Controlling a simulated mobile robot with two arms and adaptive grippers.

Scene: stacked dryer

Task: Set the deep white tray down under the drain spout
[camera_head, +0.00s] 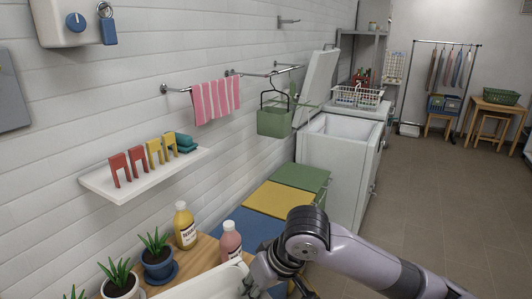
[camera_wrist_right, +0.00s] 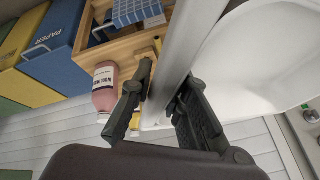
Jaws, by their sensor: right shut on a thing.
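The deep white tray (camera_head: 203,287) is at the bottom of the head view, partly cut off by the frame edge, near the wooden surface with bottles. My right gripper (camera_head: 258,283) is at its right end. In the right wrist view, the fingers of the right gripper (camera_wrist_right: 168,75) are shut on the rim of the tray (camera_wrist_right: 262,62), one on each side. Whether the tray rests on something or hangs cannot be told. I cannot identify the drain spout for sure in either view. My left gripper is not in view.
A yellow bottle (camera_head: 185,226) and a pink bottle (camera_head: 230,241) stand beside the tray, with potted plants (camera_head: 158,257) to the left. Blue, yellow (camera_head: 278,198) and green bins line the wall. An open white machine (camera_head: 338,160) stands beyond. The floor (camera_head: 430,215) at right is clear.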

